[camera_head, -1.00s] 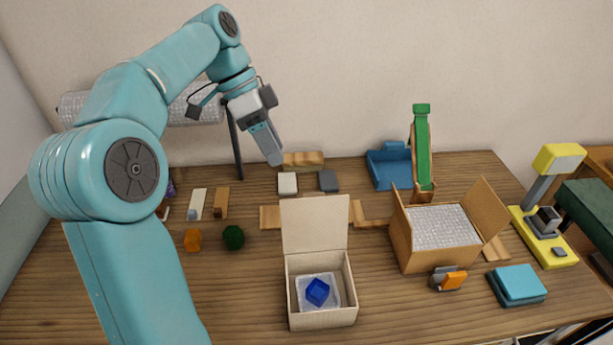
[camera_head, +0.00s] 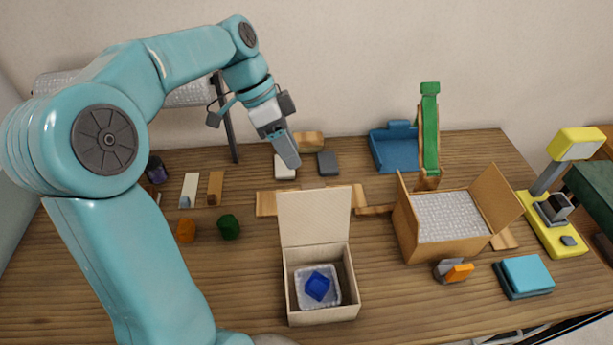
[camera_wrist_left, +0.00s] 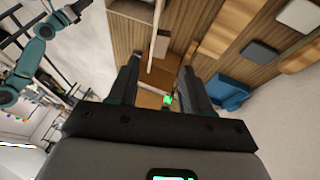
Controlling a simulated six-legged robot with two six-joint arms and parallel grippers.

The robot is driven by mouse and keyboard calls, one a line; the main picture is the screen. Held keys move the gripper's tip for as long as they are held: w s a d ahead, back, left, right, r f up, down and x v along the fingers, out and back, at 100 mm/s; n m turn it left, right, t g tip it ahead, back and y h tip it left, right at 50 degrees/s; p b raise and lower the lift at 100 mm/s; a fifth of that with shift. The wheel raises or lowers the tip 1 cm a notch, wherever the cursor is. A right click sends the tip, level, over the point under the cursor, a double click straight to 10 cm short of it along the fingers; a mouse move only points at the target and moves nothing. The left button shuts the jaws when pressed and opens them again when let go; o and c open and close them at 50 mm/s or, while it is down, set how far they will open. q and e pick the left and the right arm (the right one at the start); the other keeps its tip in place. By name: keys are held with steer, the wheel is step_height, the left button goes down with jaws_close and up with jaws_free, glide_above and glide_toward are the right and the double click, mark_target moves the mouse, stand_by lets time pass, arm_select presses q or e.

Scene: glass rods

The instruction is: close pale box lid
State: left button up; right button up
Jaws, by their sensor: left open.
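The pale box (camera_head: 322,316) stands near the front middle of the table in the head view. Its lid (camera_head: 314,217) is up, standing roughly upright at the back edge. A blue cube (camera_head: 317,286) lies inside on a clear, tray-like lining. My left gripper (camera_head: 290,163) is above the table behind the lid, pointing down, apart from the box. In the left wrist view its two fingers (camera_wrist_left: 157,85) are spread with nothing held between them. My right gripper does not show in either view.
A brown carton (camera_head: 410,235) with open flaps and bubble wrap stands to the right. An orange-grey tape dispenser (camera_head: 453,271) and a teal pad (camera_head: 525,275) lie in front of it. A green block (camera_head: 229,227) and an orange block (camera_head: 186,231) lie left of the pale box.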

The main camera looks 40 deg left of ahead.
mark_target(310, 186)
arm_select(q)
steer(key=x, duration=0.7)
steer(key=shift+w+d+p, duration=0.15)
steer(key=shift+w+p, duration=0.05)
steer(key=shift+p, duration=0.15)
steer(key=shift+d+f, duration=0.15)
steer(key=shift+f, duration=0.25)
steer(key=shift+s+f, duration=0.15)
steer(key=shift+f, duration=0.15)
steer(key=shift+w, duration=0.2)
steer(key=shift+s, duration=0.1)
jaws_close()
